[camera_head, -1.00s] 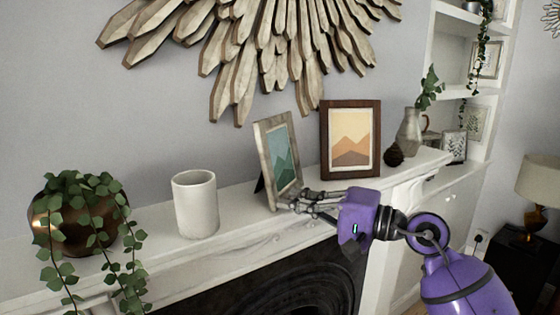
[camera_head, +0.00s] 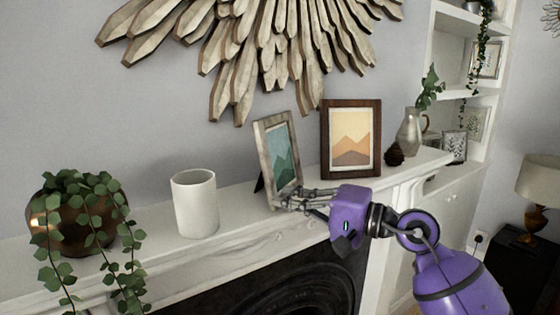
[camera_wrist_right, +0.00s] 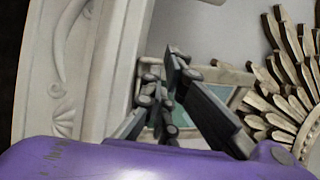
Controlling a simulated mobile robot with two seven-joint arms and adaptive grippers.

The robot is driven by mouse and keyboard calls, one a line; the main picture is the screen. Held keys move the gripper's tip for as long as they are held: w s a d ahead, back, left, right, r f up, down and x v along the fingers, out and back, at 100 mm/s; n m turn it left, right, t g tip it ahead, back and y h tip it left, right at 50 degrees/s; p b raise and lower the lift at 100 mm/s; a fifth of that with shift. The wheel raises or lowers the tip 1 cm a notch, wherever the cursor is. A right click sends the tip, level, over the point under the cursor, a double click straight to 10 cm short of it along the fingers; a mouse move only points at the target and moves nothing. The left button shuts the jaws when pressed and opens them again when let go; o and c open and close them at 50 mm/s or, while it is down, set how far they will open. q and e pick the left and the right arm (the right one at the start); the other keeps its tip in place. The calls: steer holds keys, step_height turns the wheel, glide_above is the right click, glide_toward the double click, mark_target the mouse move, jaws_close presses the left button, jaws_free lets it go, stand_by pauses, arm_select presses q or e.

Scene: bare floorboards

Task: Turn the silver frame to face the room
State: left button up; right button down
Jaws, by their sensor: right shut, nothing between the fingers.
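The silver frame (camera_head: 279,158) with a green mountain picture stands upright on the white mantel, its picture side angled to the right in the head view. A dark stand shows behind its left side. My right gripper (camera_head: 280,200) is shut and empty at the frame's lower front edge; I cannot tell whether it touches. In the right wrist view the shut fingers (camera_wrist_right: 165,85) cover part of the frame, and its green picture (camera_wrist_right: 183,116) shows behind them. My left gripper is not in view.
A white cup (camera_head: 195,205) and a plant in a copper pot (camera_head: 75,225) stand to the left on the mantel (camera_head: 250,225). A brown frame (camera_head: 351,140), a dark pinecone-like object (camera_head: 394,154) and a grey jug (camera_head: 411,132) stand to the right. A wooden sunburst (camera_head: 265,50) hangs above.

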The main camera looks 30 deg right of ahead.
mark_target(261, 206)
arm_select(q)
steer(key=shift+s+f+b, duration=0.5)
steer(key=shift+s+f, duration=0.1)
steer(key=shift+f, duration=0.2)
arm_select(e)
steer(key=shift+x, duration=3.4)
steer(key=shift+s, duration=0.1)
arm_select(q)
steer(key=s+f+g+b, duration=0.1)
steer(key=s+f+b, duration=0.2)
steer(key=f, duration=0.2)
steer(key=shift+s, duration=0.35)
arm_select(e)
steer(key=v, duration=1.3)
